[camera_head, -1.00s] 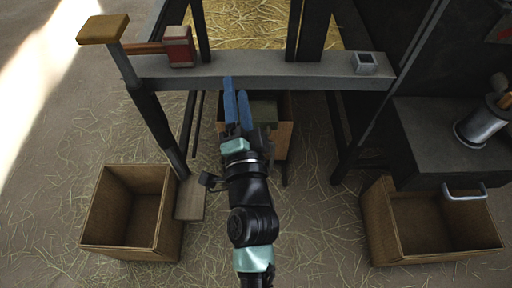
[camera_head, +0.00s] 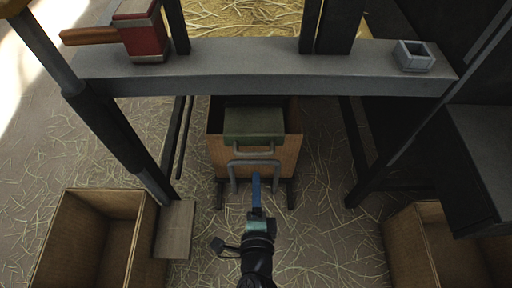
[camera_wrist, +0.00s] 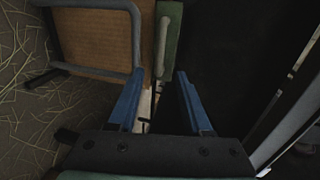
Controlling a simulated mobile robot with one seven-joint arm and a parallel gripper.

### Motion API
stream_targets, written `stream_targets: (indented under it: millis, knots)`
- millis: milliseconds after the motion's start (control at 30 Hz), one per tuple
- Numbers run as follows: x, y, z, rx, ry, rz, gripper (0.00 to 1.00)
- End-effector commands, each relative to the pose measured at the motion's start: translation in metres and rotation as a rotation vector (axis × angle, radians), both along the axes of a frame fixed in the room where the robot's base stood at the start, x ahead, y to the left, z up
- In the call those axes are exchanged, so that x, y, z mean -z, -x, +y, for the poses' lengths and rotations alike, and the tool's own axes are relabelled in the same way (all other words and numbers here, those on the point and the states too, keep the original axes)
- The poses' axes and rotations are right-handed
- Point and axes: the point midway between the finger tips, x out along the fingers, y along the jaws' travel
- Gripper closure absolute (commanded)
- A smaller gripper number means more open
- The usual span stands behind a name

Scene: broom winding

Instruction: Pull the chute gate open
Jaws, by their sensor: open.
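A green panel (camera_head: 254,122) with a grey bar handle (camera_head: 253,150) sits at the top of a wooden box (camera_head: 228,155) under the bench; it looks like the chute gate. A second, wider grey handle (camera_head: 233,178) is on the box front. My gripper (camera_head: 256,180) is in front of the box, just below the handles. In the wrist view, my gripper (camera_wrist: 155,78) is open, its blue fingers apart with nothing held. The green panel's edge (camera_wrist: 174,40) lies ahead of the gap, the wooden front (camera_wrist: 95,38) to the left. I cannot tell whether a finger touches a handle.
A grey bench beam (camera_head: 270,72) spans above, with a red block-headed tool (camera_head: 142,35) and a small grey cup (camera_head: 413,56) on it. Open wooden crates stand left (camera_head: 70,240) and right (camera_head: 410,235). Dark posts flank the box.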

Motion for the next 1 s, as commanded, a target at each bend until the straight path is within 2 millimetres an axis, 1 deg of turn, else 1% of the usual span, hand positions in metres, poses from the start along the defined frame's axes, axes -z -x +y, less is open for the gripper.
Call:
stream_targets:
  millis: [33,400,600,800,1000]
  knots:
    - [0.001,-0.009,-0.001,0.002,0.0,-0.003,0.5]
    - [0.015,-0.074,0.0,-0.001,0.003,-0.003,0.5]
    - [0.021,-0.1,0.0,-0.001,0.002,-0.003,0.5]
    - [0.024,-0.112,0.0,-0.001,0.002,0.0,0.5]
    - [0.024,-0.114,0.0,-0.001,0.002,-0.001,0.5]
